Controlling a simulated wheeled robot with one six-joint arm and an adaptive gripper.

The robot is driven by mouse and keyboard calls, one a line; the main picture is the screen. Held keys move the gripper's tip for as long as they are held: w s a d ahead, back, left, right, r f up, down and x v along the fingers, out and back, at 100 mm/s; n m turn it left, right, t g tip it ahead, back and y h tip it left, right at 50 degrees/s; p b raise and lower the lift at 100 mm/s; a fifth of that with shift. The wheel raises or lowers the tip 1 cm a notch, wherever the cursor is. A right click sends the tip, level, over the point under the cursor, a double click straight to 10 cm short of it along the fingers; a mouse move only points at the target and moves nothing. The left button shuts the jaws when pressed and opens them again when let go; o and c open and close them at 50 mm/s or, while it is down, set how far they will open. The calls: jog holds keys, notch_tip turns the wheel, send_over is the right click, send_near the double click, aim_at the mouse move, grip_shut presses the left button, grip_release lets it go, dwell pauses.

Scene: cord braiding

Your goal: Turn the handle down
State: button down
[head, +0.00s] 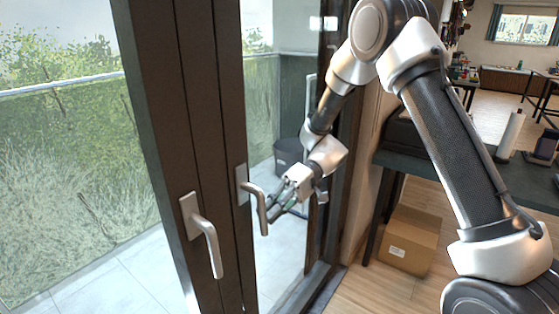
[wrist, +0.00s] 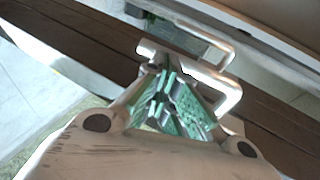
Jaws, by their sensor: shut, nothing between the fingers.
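Two dark door leaves stand side by side, each with a silver lever handle. The right handle (head: 259,206) has its grip hanging downward from its plate, slightly tilted to the right. The left handle (head: 208,240) also has its grip hanging down. My gripper (head: 272,214) is just right of the right handle's grip, shut and empty. In the wrist view, the green-padded fingers (wrist: 165,82) overlap the near silver handle (wrist: 228,92); I cannot tell whether they touch it. The other handle (wrist: 205,30) shows beyond it.
A dark bucket (head: 289,155) stands outside on the pale tiles behind my gripper. A cardboard box (head: 409,240) sits on the wooden floor under a dark table (head: 520,185) at the right. The door frame's right post is close to my arm.

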jog(key=shift+s+a+f, duration=0.15)
jog(key=shift+s+a, duration=0.05)
jog(key=shift+s, duration=0.1)
dwell(0.4)
jog(key=w+d, duration=0.9)
jog(key=d, duration=0.1)
jog(key=shift+d, duration=0.3)
jog(key=shift+w, duration=0.1)
